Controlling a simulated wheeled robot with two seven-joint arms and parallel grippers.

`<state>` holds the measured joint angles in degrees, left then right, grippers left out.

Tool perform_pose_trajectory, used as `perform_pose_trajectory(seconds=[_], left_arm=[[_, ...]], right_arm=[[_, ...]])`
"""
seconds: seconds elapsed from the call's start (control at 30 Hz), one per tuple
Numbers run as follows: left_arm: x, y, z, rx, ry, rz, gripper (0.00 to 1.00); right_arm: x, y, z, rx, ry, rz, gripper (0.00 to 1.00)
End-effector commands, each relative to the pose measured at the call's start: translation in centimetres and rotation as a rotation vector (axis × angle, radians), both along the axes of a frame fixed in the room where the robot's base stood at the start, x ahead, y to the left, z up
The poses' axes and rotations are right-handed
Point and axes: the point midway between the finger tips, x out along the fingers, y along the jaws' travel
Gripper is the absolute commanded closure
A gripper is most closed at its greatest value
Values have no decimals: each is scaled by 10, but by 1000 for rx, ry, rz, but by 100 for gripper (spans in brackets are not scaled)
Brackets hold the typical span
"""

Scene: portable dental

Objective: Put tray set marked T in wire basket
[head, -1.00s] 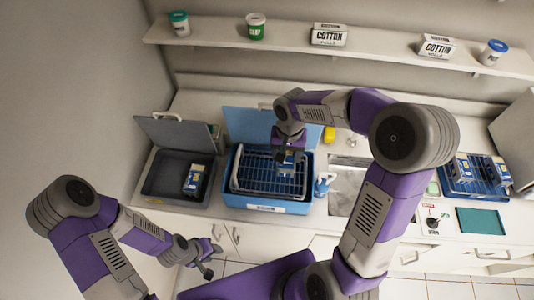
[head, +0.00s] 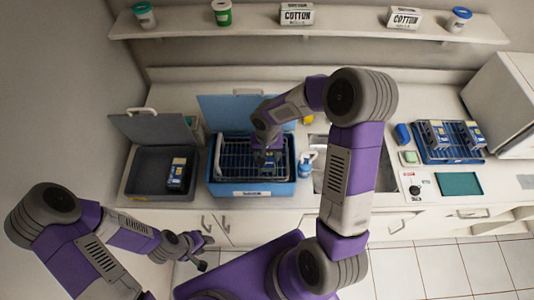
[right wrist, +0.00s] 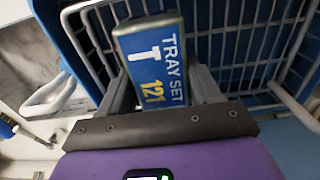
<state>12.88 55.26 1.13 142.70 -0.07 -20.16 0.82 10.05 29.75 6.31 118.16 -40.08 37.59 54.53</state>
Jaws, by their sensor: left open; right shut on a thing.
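The tray set marked T (right wrist: 155,65), a blue and silver pack reading "TRAY SET T 121", is between the fingers of my right gripper (right wrist: 160,90), which is shut on it. In the head view my right gripper (head: 266,158) reaches down over the wire basket (head: 235,165), which sits in the blue tub (head: 252,189) with its lid up. The basket wires show behind the pack in the right wrist view (right wrist: 225,40). I cannot tell whether the pack touches the basket floor. My left gripper (head: 200,252) is open and empty, low in front of the counter.
A grey bin (head: 150,188) with a raised lid holds another pack (head: 178,172) left of the tub. A blue rack (head: 455,150) with more packs stands at right. A spray bottle (head: 307,165) is beside the tub. A teal mat (head: 459,184) lies clear.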

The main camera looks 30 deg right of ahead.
Motion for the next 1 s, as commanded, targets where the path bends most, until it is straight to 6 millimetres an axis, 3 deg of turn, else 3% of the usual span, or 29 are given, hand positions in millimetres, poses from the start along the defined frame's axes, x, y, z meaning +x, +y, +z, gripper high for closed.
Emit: perform_pose_trajectory(seconds=[0.17, 0.2, 0.37, 0.77, 1.0], left_arm=[[0, 0, -5, 0, 0, 0, 57], [0, 0, -5, 0, 0, 0, 57], [0, 0, -4, 0, 0, 0, 57], [0, 0, 2, 0, 0, 0, 57], [0, 0, 4, 0, 0, 0, 57]], right_arm=[[0, 0, -4, 0, -1, 0, 77], [0, 0, -4, 0, 0, 0, 34], [0, 0, -3, 0, 0, 0, 12], [0, 0, 4, 0, -1, 0, 12], [2, 0, 53, -1, -7, -2, 12]])
